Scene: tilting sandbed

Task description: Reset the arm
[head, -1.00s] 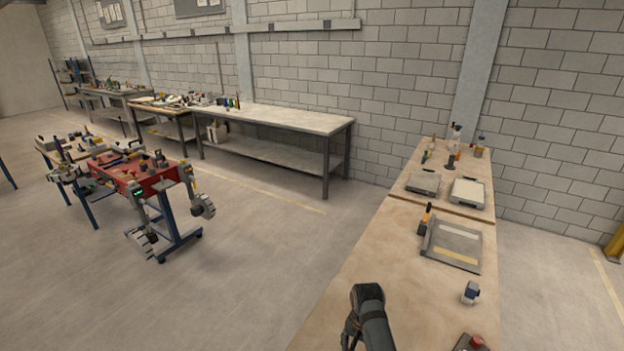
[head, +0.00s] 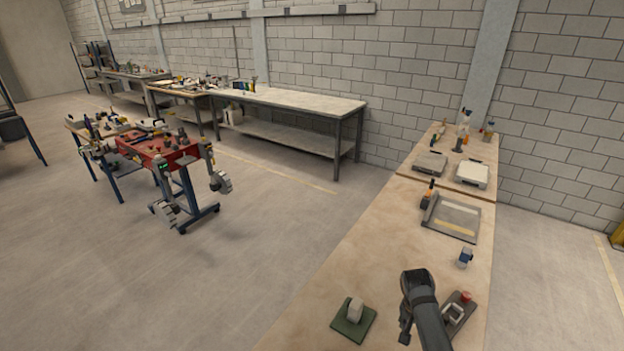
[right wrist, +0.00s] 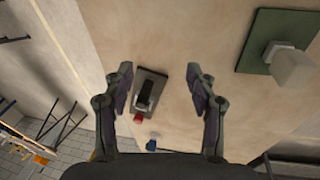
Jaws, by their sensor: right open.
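My right arm comes in from the bottom of the head view. Its gripper (head: 406,326) is above the near part of the wooden table, its fingers small and partly hidden by the wrist. In the right wrist view the two fingers (right wrist: 160,72) are spread wide with nothing held. A dark control box (head: 462,311) with a red button and a pale handle lies on the table just right of the arm. In the right wrist view this control box (right wrist: 152,85) appears between the fingers, lower than them. My left gripper is not seen.
A green plate (head: 353,320) with a pale block stands left of the arm. Further along the wooden table (head: 385,225) are a small blue-and-white object (head: 465,258), a grey-framed tray (head: 478,232) and an orange-handled tool (head: 428,193). A red cart (head: 160,150) stands on the floor at left.

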